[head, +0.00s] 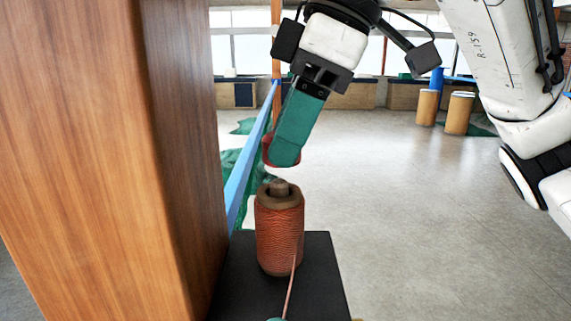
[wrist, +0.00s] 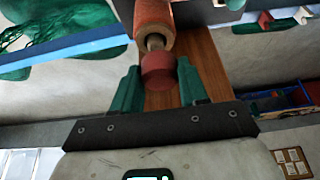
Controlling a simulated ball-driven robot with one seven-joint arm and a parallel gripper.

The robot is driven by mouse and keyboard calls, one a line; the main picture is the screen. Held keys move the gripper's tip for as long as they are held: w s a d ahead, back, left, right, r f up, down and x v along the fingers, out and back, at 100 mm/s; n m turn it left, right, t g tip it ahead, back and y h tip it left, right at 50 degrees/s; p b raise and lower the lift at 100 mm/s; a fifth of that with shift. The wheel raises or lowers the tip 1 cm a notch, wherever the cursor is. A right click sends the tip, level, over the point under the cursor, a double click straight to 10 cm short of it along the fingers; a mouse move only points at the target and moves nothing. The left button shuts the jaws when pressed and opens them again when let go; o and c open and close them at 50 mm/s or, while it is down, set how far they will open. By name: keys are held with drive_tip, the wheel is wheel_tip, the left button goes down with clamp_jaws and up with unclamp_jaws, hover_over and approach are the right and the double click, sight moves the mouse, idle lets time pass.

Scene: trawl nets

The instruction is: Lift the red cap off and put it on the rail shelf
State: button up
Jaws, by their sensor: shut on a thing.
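The red cap (head: 267,152) is between the green fingers of my gripper (head: 284,155), which is shut on it. In the wrist view the round cap (wrist: 158,72) shows between the two fingertips. In the head view the fingers hide most of it. Below it an orange-red twine spool (head: 280,235) stands upright with a brown top and a bare knob (head: 280,187). The cap is above the knob, with a visible gap. The spool (wrist: 153,18) also shows in the wrist view. I cannot pick out the rail shelf for certain.
The spool stands on a black stand (head: 325,285). A large wooden post (head: 120,150) rises close on the left. A blue rail (head: 240,180) runs back beside green netting (head: 229,165).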

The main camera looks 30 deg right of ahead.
drive_tip(key=s+d+r+b, duration=0.2)
drive_tip(key=s+d+r, duration=0.3)
drive_tip(key=s+r, duration=0.4)
drive_tip(key=shift+s+b, duration=0.4)
drive_tip(key=shift+s, duration=1.45)
drive_tip(key=shift+r, duration=0.15)
